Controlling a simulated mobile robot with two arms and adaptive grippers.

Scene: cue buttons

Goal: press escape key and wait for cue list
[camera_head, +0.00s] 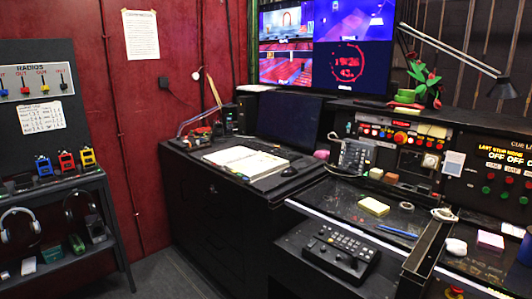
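A panel (497,165) at the right edge carries partly cut-off lettering that seems to begin "CUE L", with lit "OFF" readouts and red and green buttons below. A black control deck (340,250) with small keys and knobs lies on the lower front desk. I cannot make out which key, if any, is an escape key. A dark monitor (288,120) stands behind an open book (246,162) on the black desk. Neither of my grippers shows in this view.
A large lit screen (325,45) hangs above the desk. A telephone (354,156), yellow notepad (374,206) and blue pens (398,231) are on the right desk. A lamp (501,88) overhangs there. A shelf (50,188) with radios and headphones stands left. Open floor (165,278) lies between.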

